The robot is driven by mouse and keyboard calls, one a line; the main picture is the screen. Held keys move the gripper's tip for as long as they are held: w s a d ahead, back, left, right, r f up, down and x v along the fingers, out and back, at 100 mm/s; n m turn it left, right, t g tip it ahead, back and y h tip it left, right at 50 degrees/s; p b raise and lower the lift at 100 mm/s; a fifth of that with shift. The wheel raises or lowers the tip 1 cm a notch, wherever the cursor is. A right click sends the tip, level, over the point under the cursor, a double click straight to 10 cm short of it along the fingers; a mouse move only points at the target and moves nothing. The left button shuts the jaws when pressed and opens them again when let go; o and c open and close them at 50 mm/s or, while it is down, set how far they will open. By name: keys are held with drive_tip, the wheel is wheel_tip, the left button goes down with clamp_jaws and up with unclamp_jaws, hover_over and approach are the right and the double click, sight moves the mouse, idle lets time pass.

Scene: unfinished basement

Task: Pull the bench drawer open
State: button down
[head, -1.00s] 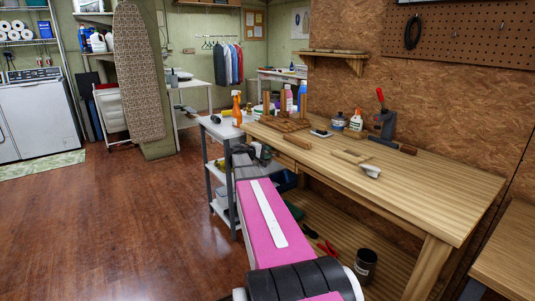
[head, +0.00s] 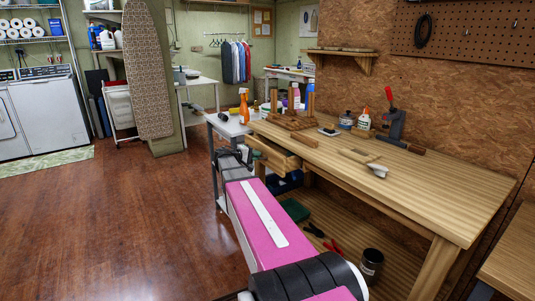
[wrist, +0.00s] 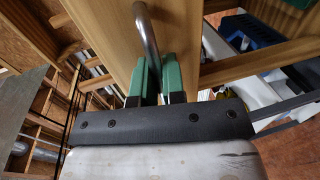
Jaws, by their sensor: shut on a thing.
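The bench drawer (head: 272,152) sticks out from under the left end of the wooden workbench (head: 420,185); its open inside shows in the head view. In the wrist view, the drawer's wooden front (wrist: 108,38) carries a curved metal handle (wrist: 148,38). My gripper (wrist: 155,76) is shut on this handle, with a green fingertip on each side of it. In the head view my gripper (head: 241,155) is at the drawer's front, small and partly hidden by my arm, so the handle cannot be made out there.
A grey metal shelf cart (head: 214,160) stands close beside the drawer. Wooden blocks, bottles and a clamp (head: 392,122) stand on the benchtop. A black can (head: 371,265) and red-handled pliers (head: 332,247) lie on the lower shelf. The floor (head: 120,220) at left is clear.

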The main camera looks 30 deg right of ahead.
drive_tip(key=f+v, duration=0.3)
drive_tip(key=v, duration=1.2)
drive_tip(key=shift+a, duration=0.55)
drive_tip(key=shift+f, duration=0.15)
drive_tip(key=c, duration=1.2)
unclamp_jaws()
drive_tip(key=shift+c, duration=0.2)
drive_tip(key=v, duration=1)
drive_tip(key=shift+a, duration=0.35)
drive_tip(key=shift+s, duration=0.1)
